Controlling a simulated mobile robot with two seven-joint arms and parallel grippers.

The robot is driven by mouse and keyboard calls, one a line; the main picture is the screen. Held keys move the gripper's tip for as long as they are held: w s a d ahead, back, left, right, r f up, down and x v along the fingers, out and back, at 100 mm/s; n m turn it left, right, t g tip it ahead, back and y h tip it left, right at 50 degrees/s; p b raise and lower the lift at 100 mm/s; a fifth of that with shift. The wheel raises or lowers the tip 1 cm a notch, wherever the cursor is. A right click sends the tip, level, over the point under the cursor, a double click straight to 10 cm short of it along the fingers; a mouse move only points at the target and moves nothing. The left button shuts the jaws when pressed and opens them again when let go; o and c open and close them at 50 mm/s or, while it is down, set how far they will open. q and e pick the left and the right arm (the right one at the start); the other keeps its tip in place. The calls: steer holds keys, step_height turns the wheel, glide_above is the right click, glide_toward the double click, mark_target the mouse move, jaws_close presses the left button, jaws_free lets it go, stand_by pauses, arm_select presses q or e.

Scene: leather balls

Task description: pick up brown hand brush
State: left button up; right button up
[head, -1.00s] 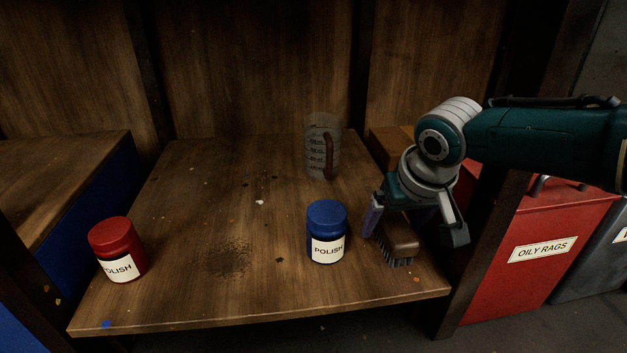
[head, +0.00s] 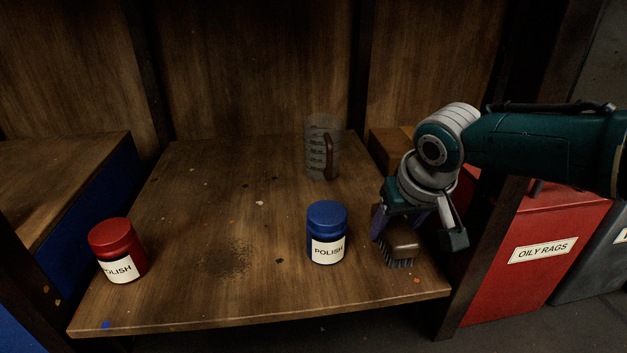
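The brown hand brush (head: 401,243) lies bristles down near the front right corner of the wooden shelf board (head: 190,270). Its brown back and dark bristles show at the front end; the rest is hidden under my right gripper. My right gripper (head: 415,228) points down over the brush. Its fingers are apart, one at the brush's left side and the other to its right, with some room seeming to show on the right. Whether either finger touches the brush I cannot tell. My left gripper is not in view.
A blue polish jar (head: 327,222) stands close to the left of the brush. A clear measuring jug (head: 322,150) stands behind it. A red polish jar (head: 116,240) stands far left. A red oily rags bin (head: 562,225) is beyond the post at right. The board's middle is clear.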

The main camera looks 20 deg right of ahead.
mark_target(395, 221)
jaws_close()
steer(key=shift+r, duration=0.1)
stand_by(0.3)
steer(key=shift+r, duration=0.15)
step_height(395, 221, up, 20)
steer(key=p, duration=1.7)
